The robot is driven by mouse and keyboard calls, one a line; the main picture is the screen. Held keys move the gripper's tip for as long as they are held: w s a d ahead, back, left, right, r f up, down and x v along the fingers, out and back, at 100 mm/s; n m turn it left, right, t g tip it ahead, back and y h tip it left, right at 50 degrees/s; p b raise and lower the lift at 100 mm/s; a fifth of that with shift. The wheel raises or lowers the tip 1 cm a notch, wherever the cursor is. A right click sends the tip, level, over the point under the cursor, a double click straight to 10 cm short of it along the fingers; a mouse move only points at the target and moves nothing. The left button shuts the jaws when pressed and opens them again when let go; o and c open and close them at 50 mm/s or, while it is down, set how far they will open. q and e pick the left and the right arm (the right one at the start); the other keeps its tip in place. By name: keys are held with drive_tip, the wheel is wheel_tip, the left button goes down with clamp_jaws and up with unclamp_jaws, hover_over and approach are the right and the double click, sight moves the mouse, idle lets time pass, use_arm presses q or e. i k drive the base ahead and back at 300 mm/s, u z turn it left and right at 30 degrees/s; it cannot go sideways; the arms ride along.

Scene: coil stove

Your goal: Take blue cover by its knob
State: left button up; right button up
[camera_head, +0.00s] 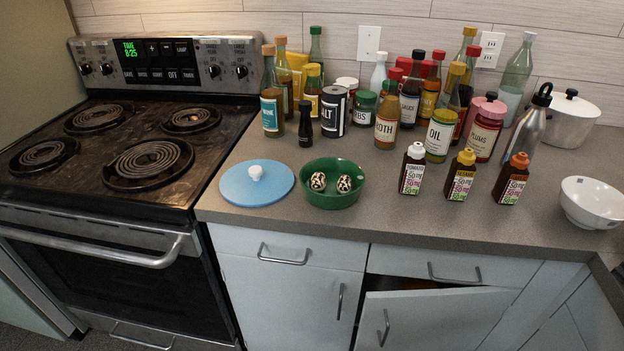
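The blue cover (240,190) is a flat round disc lying on the grey counter near its front edge, just right of the stove. Its white knob (255,172) sticks up from the middle. A green bowl (331,196) with two speckled eggs in it stands close to the right of the cover. Neither of my grippers shows in the head view.
The coil stove (120,150) stands at the left. Several bottles and jars crowd the counter's back, with a dark shaker (306,125) behind the cover. Small bottles and a white bowl (593,203) stand right. One cabinet door (436,318) is slightly open.

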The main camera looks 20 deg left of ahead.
sight(254, 182)
drive_tip(key=z, duration=2.7)
drive_tip(key=k, duration=2.25)
drive_tip(key=u, duration=2.3)
